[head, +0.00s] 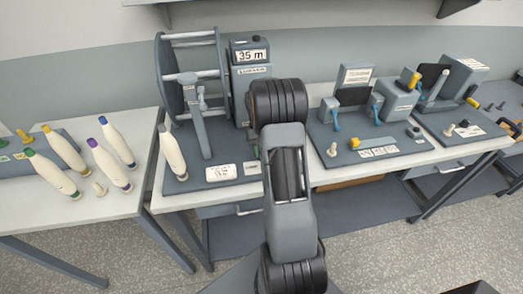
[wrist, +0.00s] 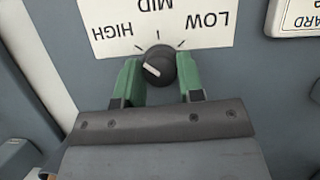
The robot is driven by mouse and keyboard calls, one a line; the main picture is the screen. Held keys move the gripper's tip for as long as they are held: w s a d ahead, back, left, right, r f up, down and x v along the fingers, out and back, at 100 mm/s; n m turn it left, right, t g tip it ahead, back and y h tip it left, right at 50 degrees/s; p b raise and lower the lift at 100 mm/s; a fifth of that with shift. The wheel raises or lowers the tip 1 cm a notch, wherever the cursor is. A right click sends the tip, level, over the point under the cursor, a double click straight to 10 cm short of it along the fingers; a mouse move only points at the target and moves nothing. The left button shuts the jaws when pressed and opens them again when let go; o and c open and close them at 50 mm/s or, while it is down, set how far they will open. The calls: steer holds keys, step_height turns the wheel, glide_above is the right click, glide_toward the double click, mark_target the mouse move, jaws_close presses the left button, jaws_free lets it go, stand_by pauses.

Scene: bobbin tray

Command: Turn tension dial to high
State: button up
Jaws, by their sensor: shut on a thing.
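The tension dial (wrist: 164,64) is a round black knob with a white pointer line, on a grey face in the wrist view. A white label (wrist: 205,37) above it reads HIGH at left, MID in the middle and LOW at right, upside down. The pointer lies on the left side, toward HIGH and a little below its tick. My gripper (wrist: 160,73) has its green fingers on either side of the dial, shut on it.
In the head view, a winder with a large reel (head: 191,77) and a display box (head: 249,60) stand left of my arm. Several bobbins (head: 65,151) stand on the left table. Another device board (head: 369,143) is to the right. Another white label (wrist: 297,17) shows in the wrist view.

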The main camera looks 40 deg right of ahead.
steer(key=shift+w+r, duration=0.1)
stand_by(0.5)
steer(key=o, duration=0.9)
steer(key=v, duration=1.3)
steer(key=shift+w+r+b, duration=0.15)
steer(key=shift+r+b, duration=0.15)
steer(key=shift+b, duration=0.1)
